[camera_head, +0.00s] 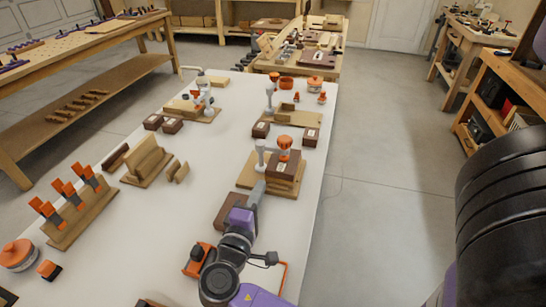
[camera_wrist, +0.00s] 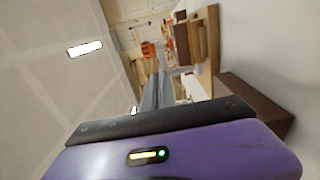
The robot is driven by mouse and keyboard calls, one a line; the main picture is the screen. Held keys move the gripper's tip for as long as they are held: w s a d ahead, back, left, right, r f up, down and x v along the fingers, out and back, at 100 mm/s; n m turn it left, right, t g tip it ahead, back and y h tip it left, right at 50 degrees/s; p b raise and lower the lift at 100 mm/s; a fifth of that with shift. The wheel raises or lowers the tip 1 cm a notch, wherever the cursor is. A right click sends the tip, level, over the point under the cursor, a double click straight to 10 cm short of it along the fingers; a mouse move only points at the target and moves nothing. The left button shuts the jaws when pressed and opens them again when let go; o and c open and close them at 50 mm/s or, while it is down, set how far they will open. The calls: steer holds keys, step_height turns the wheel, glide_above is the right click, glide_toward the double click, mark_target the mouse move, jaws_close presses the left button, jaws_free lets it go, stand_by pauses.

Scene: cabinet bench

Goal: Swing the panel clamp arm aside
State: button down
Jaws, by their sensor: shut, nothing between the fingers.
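The clamp station (camera_head: 257,183) is a light wooden base on the white bench, near its right edge. On it stand a pale grey upright post (camera_head: 261,153), an orange knob-like part (camera_head: 284,143) and a dark brown block (camera_head: 283,164). Which part is the panel clamp arm is too small to tell. My gripper (camera_head: 260,184) is shut and empty, its tips at the near side of the station by the post; contact cannot be told. In the wrist view my gripper's fingers (camera_wrist: 158,80) are together, with an orange part (camera_wrist: 148,50) beyond their tips.
A dark brown block (camera_head: 231,211) lies left of my gripper, with an orange-and-black tool (camera_head: 196,260) nearer. Another clamp station (camera_head: 290,117) stands farther back. Wooden racks (camera_head: 148,162) stand to the left. The bench's (camera_head: 205,165) middle strip is clear.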

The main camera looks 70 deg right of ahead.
mark_target(281, 151)
steer(key=d, duration=0.4)
steer(key=d+p, duration=0.1)
steer(key=d, duration=0.4)
steer(key=w+d, duration=0.1)
steer(key=d, duration=0.3)
steer(key=shift+d+p, duration=0.3)
steer(key=shift+p, duration=0.1)
steer(key=shift+s+d, duration=0.25)
steer(key=shift+d, duration=0.05)
steer(key=shift+s+d, duration=0.2)
steer(key=shift+d, duration=0.3)
steer(key=shift+s+d+n+t, duration=0.3)
steer(key=shift+d+n+t, duration=0.3)
steer(key=shift+t, duration=0.5)
steer(key=shift+w+d, duration=0.1)
steer(key=shift+w, duration=0.05)
steer(key=shift+b+x, duration=0.7)
steer(key=shift+x, duration=0.25)
steer(key=shift+d, duration=0.15)
